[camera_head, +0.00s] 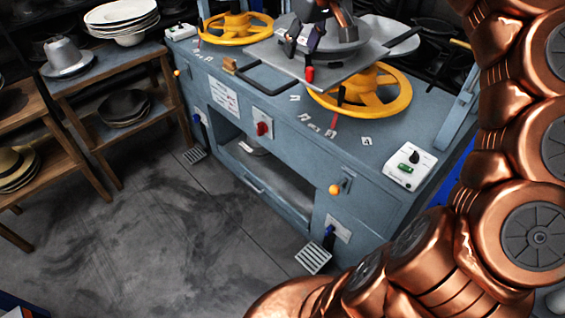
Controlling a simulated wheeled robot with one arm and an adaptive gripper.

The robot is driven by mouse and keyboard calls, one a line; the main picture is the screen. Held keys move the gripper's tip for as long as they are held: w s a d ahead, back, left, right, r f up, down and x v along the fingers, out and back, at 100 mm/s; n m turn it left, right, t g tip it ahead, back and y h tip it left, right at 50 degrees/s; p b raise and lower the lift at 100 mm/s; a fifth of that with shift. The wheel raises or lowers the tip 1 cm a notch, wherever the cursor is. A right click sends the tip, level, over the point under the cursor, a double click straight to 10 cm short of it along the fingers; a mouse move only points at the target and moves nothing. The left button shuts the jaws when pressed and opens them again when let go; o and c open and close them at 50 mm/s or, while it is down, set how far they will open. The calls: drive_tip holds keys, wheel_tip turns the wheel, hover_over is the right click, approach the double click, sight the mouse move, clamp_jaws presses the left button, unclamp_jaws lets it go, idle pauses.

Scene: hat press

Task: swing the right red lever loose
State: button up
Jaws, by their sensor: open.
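The press is a blue-grey bench with two yellow handwheels. A thin red lever (337,106) stands upright in front of the right yellow handwheel (391,92). A small red-tipped piece (309,74) shows at the front edge of the grey plate (345,66) above that wheel; I cannot tell whether it is part of a lever. My gripper (302,44) is at the top centre, over the plate, above and left of the red lever. Its dark fingers are apart and hold nothing that I can see. My copper wrist hides part of the round platen behind it.
The left yellow handwheel (236,28) is at the back. A red knob (262,129) and a white switch box (411,165) are on the bench. Wooden shelves with hats and plates (122,14) stand at left. The grey floor (150,230) in front is clear. My arm fills the right side.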

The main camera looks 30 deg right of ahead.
drive_tip(key=s+a+n+g+p, duration=0.1)
drive_tip(key=s+a+n+p, duration=0.1)
drive_tip(key=s+a, duration=0.6)
drive_tip(key=s+a+f+g+p, duration=0.3)
drive_tip(key=s+a+f, duration=0.5)
drive_tip(key=s+f, duration=0.1)
drive_tip(key=shift+s+f, duration=0.4)
drive_tip(key=shift+s, duration=0.45)
